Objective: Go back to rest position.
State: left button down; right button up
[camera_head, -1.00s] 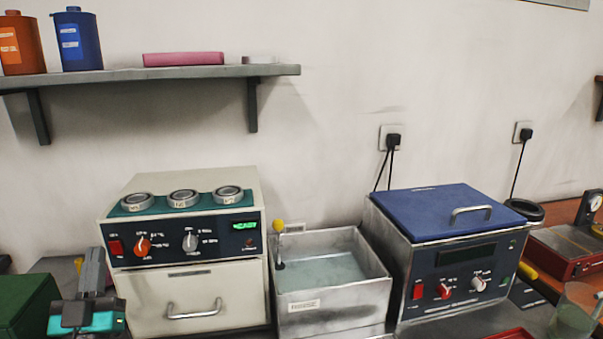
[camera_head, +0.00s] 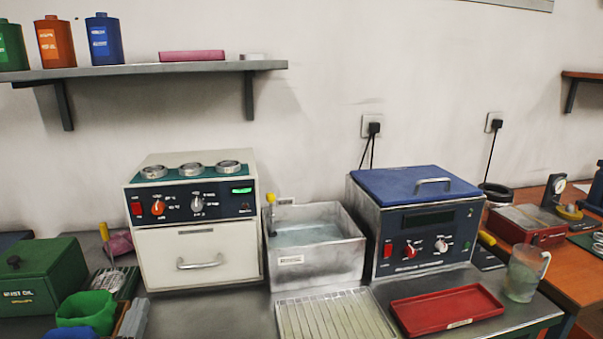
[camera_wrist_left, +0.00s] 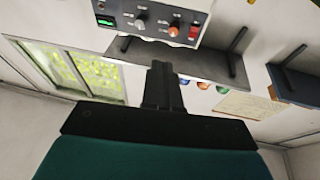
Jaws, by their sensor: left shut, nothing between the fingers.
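My left gripper (camera_wrist_left: 162,88) shows in the left wrist view. Its dark fingers are together with nothing between them, and they point toward a control panel (camera_wrist_left: 155,20) at the top of that picture. I cannot make out the left gripper in the head view now. My right gripper is in neither view. In the head view three metal rings, left (camera_head: 155,171), middle (camera_head: 191,169) and right (camera_head: 229,167), sit on the green top strip of the cream heater box (camera_head: 200,245). Its drawer front is closed.
On the bench stand a metal rinse tank (camera_head: 318,262), a blue-lidded machine (camera_head: 415,225), a ribbed drain tray (camera_head: 335,315), a red tray (camera_head: 447,308), a glass beaker (camera_head: 524,275), a green box (camera_head: 38,280) and a green bin (camera_head: 86,308). A shelf (camera_head: 160,70) hangs above.

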pick_arm(q)
jog(key=s+d+f+m+g+h, duration=0.1)
jog(key=s+d+f+g, duration=0.4)
jog(key=f, duration=0.6)
jog(key=s+d+f+m+g+h+b, duration=0.1)
jog(key=s+d+f+g+h, duration=0.3)
jog(key=s+d+f, duration=0.5)
notch_tip(320, 180, down, 2)
jog(key=shift+s+d+f+m+g, duration=0.15)
jog(key=shift+s+d+m+g, duration=0.15)
jog(key=shift+s+m+g, duration=0.45)
